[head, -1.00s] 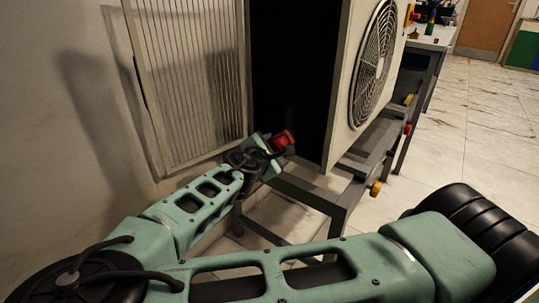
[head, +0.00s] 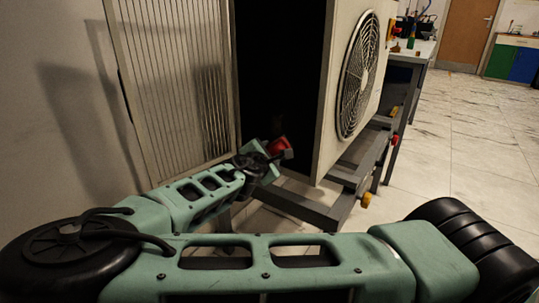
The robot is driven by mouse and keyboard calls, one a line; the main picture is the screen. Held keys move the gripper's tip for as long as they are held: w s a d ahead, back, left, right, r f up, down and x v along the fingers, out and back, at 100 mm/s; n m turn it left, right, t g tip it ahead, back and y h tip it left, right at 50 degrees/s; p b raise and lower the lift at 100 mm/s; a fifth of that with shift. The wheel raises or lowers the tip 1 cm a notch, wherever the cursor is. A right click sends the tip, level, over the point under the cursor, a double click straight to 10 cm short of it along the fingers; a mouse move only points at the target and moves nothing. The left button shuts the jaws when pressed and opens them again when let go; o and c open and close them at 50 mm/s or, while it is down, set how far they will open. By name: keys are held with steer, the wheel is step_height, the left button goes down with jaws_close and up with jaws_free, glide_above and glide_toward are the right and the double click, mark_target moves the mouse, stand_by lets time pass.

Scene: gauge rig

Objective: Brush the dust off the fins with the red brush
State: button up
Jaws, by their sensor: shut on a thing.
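The fins (head: 165,75) are a tall panel of thin vertical ribs on the left, with a brownish tint toward the lower right. The red brush (head: 280,146) shows as a small red piece at the end of my arm, in front of the dark opening beside the panel. My gripper (head: 268,151) is shut on the red brush, near the lower right corner of the fins. The fingertips and the bristles are too small and dark to make out. I cannot tell whether the brush touches anything.
A white unit with a round fan grille (head: 362,75) stands right of the dark opening (head: 281,70). A grey metal frame (head: 325,215) supports it from below. A workbench (head: 413,52) stands behind. The tiled floor (head: 455,150) at right is clear.

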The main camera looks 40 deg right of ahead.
steer(key=shift+w+d+p, duration=0.35)
steer(key=shift+d, duration=0.5)
stand_by(0.3)
step_height(320, 180, up, 4)
steer(key=p, duration=0.4)
steer(key=shift+a+p, duration=0.1)
steer(key=shift+p, duration=0.25)
step_height(320, 180, up, 4)
steer(key=p, duration=0.4)
step_height(320, 180, up, 4)
steer(key=p, duration=0.4)
steer(key=shift+f, duration=0.1)
steer(key=shift+p, duration=0.4)
